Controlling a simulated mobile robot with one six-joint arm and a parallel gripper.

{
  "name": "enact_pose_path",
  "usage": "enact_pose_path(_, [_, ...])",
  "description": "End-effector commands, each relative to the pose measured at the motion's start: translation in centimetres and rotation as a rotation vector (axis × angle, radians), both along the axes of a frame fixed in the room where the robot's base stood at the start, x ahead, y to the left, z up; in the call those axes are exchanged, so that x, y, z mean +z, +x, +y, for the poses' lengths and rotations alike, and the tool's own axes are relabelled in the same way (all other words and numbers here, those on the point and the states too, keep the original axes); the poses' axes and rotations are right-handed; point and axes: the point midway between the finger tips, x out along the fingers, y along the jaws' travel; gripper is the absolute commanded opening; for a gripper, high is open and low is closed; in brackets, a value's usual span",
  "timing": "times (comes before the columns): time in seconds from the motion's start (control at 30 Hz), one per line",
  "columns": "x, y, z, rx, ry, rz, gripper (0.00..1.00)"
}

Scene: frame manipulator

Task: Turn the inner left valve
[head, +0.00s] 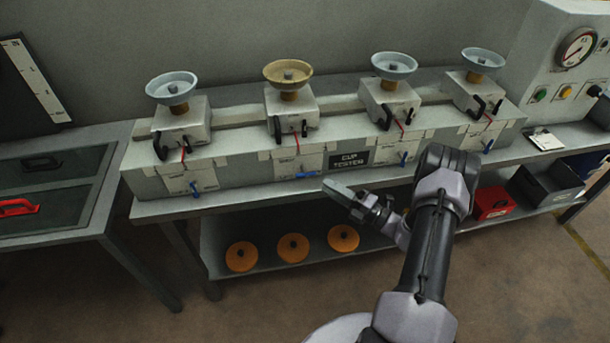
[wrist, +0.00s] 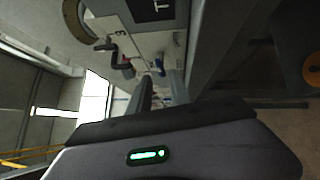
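The inner left valve (head: 305,174) has a small blue handle on the front of the second station from the left. The handle also shows in the wrist view (wrist: 158,66), small, just beyond the fingertips. My gripper (head: 332,185) is to the right of this handle and in front of the bench, below the black sign. In the wrist view, the two fingers of my gripper (wrist: 160,78) stand apart with a gap between them. Nothing is held. The gap between fingers and handle is hard to judge.
Other blue handles show at the outer left (head: 193,188), inner right (head: 403,158) and outer right (head: 487,146). A black sign (head: 349,160) is right of the inner left valve. Black levers (head: 277,128) sit above. Orange discs (head: 292,247) lie on the lower shelf.

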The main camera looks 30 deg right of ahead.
Motion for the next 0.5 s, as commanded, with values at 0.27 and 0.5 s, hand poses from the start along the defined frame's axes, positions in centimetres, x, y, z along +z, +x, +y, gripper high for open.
enact_pose_path(0.27, [0.7,5.2,3.1,0.003,-0.001,0.000,0.24])
enact_pose_path(0.5, [1.1,7.3,4.2,0.002,-0.001,0.000,0.24])
